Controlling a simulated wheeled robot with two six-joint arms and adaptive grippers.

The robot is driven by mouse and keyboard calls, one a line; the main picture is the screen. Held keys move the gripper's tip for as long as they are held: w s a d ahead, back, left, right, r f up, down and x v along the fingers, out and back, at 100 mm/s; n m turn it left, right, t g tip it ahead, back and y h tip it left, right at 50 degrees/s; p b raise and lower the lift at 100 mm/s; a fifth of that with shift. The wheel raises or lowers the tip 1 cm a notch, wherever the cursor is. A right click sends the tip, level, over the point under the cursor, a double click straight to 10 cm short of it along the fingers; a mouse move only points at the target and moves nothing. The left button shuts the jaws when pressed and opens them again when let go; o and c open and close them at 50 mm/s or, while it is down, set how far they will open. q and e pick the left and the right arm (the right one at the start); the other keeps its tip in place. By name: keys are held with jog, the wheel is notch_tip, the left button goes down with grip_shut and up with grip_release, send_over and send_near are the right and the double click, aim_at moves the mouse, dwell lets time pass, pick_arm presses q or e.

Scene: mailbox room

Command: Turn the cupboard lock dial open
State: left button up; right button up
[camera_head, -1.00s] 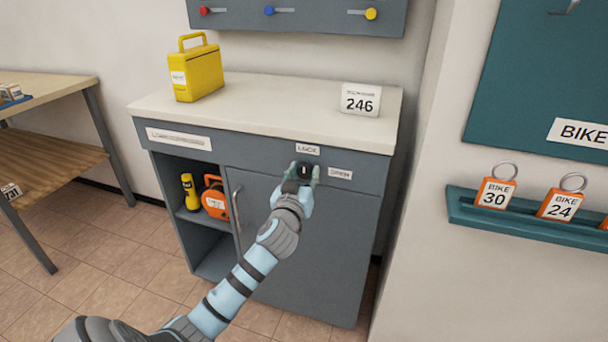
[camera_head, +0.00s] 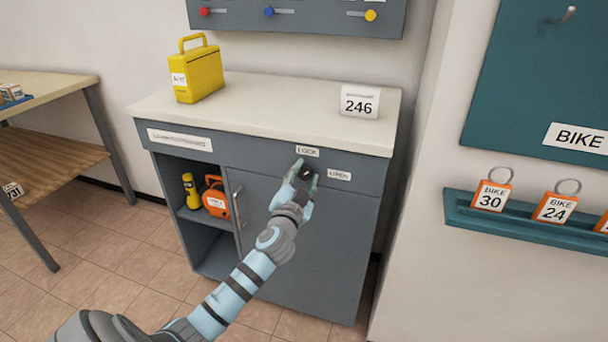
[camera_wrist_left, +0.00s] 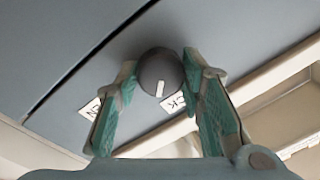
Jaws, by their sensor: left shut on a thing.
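The cupboard (camera_head: 290,250) is grey with a pale top. Its dark round lock dial (camera_head: 306,174) sits on the front panel, between the LOCK label (camera_head: 307,152) above and the OPEN label (camera_head: 339,175) to the right. My left gripper (camera_head: 303,173) is shut on the dial and partly hides it in the head view. In the left wrist view the dial (camera_wrist_left: 160,70) sits between the two green fingers. Its white mark points down the picture, between the partly hidden LOCK label (camera_wrist_left: 175,102) and the OPEN label (camera_wrist_left: 91,108). My right gripper is not in view.
A yellow case (camera_head: 197,72) and a 246 sign (camera_head: 360,102) stand on the cupboard top. The door handle (camera_head: 238,208) is left of my arm. An open shelf holds a yellow torch (camera_head: 191,190) and an orange item (camera_head: 215,198). A bike tag rail (camera_head: 520,222) is at right.

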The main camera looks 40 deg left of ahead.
pick_arm(q)
jog(key=m, duration=0.4)
jog(key=shift+p, duration=0.35)
jog(key=shift+m+h, duration=0.3)
jog(key=shift+m, duration=0.7)
jog(key=shift+m+t+p, duration=0.3)
jog(key=shift+m+p, duration=0.1)
jog(key=shift+m, duration=0.8)
jog(key=shift+f+m+h, duration=0.1)
jog(key=shift+m+h, duration=0.2)
jog(key=shift+m, duration=0.5)
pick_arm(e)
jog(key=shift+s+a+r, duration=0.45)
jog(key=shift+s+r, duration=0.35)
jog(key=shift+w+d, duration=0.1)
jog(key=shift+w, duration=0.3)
pick_arm(q)
jog(key=o, duration=1.1)
jog(key=shift+a, duration=0.1)
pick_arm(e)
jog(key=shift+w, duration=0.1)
